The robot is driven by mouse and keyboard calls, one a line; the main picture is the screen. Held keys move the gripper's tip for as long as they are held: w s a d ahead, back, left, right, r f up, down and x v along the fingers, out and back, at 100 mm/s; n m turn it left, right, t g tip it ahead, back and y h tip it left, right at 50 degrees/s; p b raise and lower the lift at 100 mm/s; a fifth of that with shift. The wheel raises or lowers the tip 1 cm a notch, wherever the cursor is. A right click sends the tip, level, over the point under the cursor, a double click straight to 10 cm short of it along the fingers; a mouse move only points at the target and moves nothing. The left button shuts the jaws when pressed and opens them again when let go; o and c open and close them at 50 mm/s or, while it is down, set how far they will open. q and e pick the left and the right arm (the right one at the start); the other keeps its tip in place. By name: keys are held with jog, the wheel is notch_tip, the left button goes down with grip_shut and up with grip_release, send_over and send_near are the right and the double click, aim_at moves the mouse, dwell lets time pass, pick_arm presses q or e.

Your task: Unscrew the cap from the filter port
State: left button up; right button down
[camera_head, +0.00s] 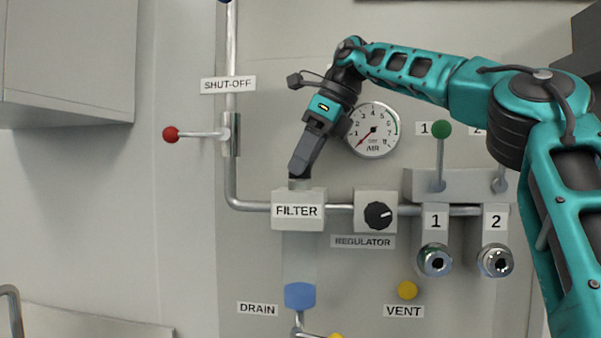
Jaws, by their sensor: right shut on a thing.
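The filter block (298,225) is a grey box with a "FILTER" label, mounted on the pipe line, with a clear bowl below it. My right gripper (299,175) reaches down from above to the top of the filter block. It is shut on the cap (299,184), which is mostly hidden by the fingers; only a small grey part shows just above the block. I cannot tell whether the cap is still threaded on the port. My left gripper is not in view.
A round gauge (374,130) is just right of my gripper. The regulator (376,212) with a black knob sits right of the filter. A red-ended shut-off lever (171,134) sticks out left. A blue drain fitting (300,296) and yellow vent knob (407,290) are below.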

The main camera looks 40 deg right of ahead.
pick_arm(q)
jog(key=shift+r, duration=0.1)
pick_arm(e)
jog(key=shift+s+a+r, duration=0.1)
jog(key=shift+a+r, duration=0.05)
jog(key=shift+r, duration=0.25)
